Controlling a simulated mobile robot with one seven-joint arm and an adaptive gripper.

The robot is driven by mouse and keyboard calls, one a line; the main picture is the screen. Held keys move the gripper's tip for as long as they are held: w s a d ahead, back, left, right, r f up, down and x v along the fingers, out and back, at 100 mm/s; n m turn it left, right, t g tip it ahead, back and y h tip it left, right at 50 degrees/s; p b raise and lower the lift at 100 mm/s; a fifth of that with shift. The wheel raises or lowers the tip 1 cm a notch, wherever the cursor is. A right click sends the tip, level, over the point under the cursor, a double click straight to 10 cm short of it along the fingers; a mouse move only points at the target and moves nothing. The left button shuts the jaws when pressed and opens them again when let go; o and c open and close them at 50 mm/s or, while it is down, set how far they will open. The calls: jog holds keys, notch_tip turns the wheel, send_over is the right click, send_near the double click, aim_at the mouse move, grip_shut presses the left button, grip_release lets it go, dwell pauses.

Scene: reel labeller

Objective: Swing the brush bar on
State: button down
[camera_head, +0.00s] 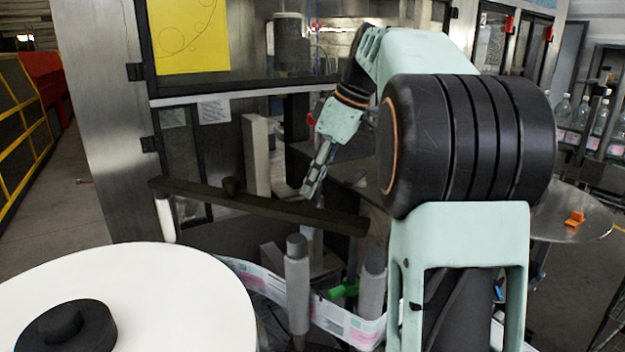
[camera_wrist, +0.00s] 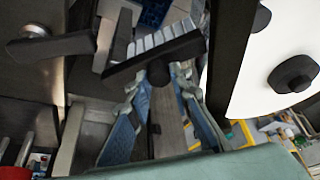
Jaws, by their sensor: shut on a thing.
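A short dark bar with a row of pale, ribbed bristle-like blocks along one side, which I take for the brush bar (camera_wrist: 128,73), lies slantwise near the top middle of the wrist view. A dark round knob stands out from it. My gripper (camera_wrist: 161,83) has its two blue fingers on either side of this knob, shut on it. In the head view my gripper (camera_head: 311,188) points down just behind a long dark beam. The brush bar is not clearly seen there; the beam seems to hide it.
The long dark beam (camera_head: 268,206) with a knob crosses in front of my gripper. A large white reel (camera_head: 190,290) stands at front left. Grey rollers (camera_head: 297,290) carry a printed label web (camera_head: 335,319). A steel disc (camera_head: 570,214) with an orange piece is at right.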

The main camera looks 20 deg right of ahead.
jog(key=shift+r, duration=0.1)
jog(key=c, duration=1.7)
grip_release()
jog(key=shift+c, duration=0.2)
jog(key=v, duration=1.2)
